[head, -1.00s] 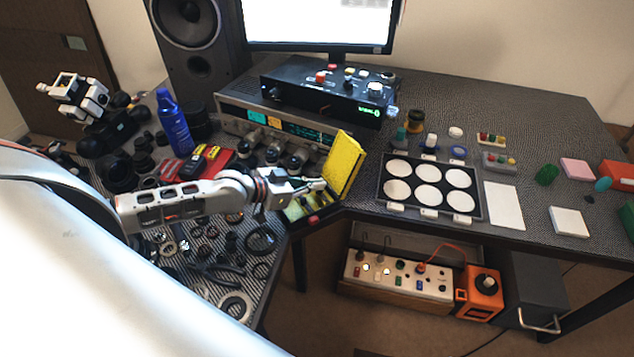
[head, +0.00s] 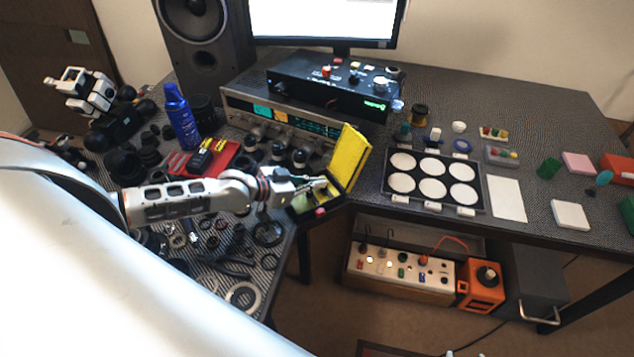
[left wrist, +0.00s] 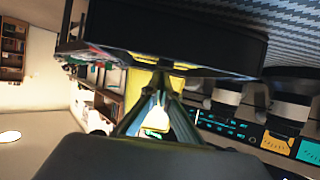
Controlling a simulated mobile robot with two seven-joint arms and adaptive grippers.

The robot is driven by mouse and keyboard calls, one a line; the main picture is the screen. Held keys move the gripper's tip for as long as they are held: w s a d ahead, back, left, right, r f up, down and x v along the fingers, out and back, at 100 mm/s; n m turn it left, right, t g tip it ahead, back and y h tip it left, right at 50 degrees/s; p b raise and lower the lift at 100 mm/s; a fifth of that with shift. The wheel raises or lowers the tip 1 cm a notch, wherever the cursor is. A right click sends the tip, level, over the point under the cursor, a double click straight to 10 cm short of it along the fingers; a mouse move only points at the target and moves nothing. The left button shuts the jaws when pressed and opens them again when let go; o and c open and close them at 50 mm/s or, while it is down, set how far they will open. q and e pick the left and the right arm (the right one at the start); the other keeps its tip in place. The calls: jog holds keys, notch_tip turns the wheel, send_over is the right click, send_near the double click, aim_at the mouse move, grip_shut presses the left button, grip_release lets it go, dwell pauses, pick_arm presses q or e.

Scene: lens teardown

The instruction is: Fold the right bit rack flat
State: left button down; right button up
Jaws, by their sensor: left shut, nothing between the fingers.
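A small dark case (head: 336,203) sits at the table's inner corner with its yellow padded lid (head: 351,155) standing open. Inside it a pale green-yellow part (head: 301,203) shows on the left, partly behind my gripper; I cannot tell for certain which part is the right bit rack or how it is tilted. My left gripper (head: 322,184) is shut and empty, its tips over the case's opening, in front of the lid. In the left wrist view the shut fingers (left wrist: 158,103) point towards the yellow lid (left wrist: 137,88), with the dark case (left wrist: 175,38) beside them. My right gripper is not in view.
A grey instrument with knobs (head: 285,125) stands behind the case. A tray with white discs (head: 478,192) lies to its right. Lens rings and tools (head: 243,294) crowd the left mat. The table edge drops off just in front of the case.

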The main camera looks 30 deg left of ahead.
pick_arm(q)
jog(key=shift+s+f, duration=0.2)
jog(key=shift+f, duration=0.05)
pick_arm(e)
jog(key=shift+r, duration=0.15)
